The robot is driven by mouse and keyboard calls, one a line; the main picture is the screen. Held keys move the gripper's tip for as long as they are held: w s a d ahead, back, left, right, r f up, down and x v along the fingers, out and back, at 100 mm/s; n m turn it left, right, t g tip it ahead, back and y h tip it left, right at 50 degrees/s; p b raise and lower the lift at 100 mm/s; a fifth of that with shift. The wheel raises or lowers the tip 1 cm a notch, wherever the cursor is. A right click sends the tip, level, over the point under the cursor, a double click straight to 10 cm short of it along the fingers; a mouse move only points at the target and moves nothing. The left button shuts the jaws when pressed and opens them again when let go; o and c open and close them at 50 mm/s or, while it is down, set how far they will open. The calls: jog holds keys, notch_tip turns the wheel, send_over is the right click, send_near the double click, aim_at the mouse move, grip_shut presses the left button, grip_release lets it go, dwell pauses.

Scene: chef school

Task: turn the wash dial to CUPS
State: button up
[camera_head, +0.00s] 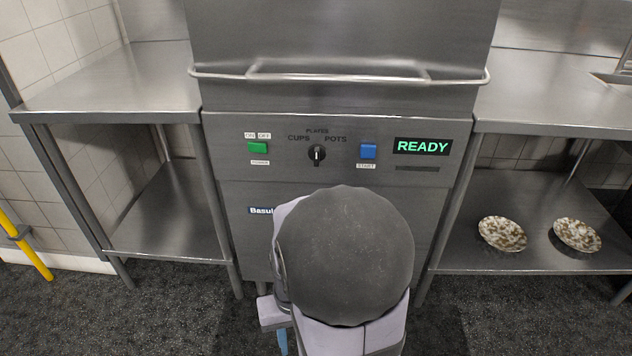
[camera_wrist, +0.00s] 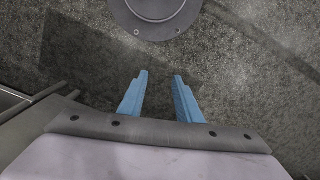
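The wash dial (camera_head: 317,154) is a round black knob on the grey front panel of the dishwasher (camera_head: 222,140). Its white pointer mark stands about vertical, beneath the label PLATES and between CUPS (camera_head: 298,138) on the left and POTS (camera_head: 335,139) on the right. My gripper shows in the wrist view with two blue fingers (camera_wrist: 159,95) apart and nothing between them. It points down at the dark floor, away from the dial. In the head view my arm hides most of the gripper; only a bit of blue (camera_head: 282,341) shows low down.
A green power switch (camera_head: 257,147) is left of the dial; a blue start button (camera_head: 368,151) and a READY display (camera_head: 422,146) are right. A bar handle (camera_head: 340,78) juts out above. Steel tables flank the machine; two patterned plates (camera_head: 502,234) (camera_head: 577,235) lie on the right lower shelf.

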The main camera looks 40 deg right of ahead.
jog(key=w+d+f+m+t+h+b, duration=0.2)
jog(key=w+d+f+t, duration=0.15)
jog(key=w+d, duration=0.4)
jog(key=m+t+h, duration=0.2)
jog(key=t+h, duration=0.8)
jog(key=h, duration=0.1)
send_near(317, 158)
jog(key=shift+p+x, duration=0.45)
jog(key=shift+x, duration=3.65)
jog(key=shift+a, duration=0.1)
jog(key=shift+c, duration=0.7)
grip_shut()
